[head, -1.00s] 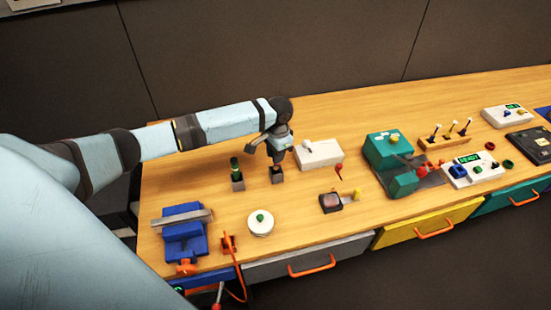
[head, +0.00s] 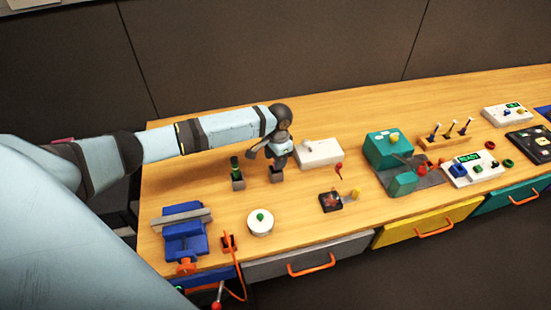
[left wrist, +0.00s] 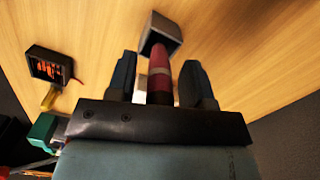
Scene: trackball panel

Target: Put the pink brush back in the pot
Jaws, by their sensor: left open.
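The pink brush (left wrist: 159,75) stands between the two dark fingers of my left gripper (left wrist: 158,68) in the left wrist view. Its far end reaches into the mouth of a grey square pot (left wrist: 168,25). In the head view this pot (head: 277,176) stands on the table right below my left gripper (head: 277,161), and the brush is hidden there by the gripper. My left gripper is open around the brush. How deep the brush sits in the pot is unclear. My right gripper does not show.
A second pot (head: 238,184) with a green-topped item stands close on the left. A white box (head: 320,153) is close on the right. A small black-framed panel (head: 331,202), a white round button base (head: 260,222) and a blue vise (head: 184,240) lie nearer the front edge.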

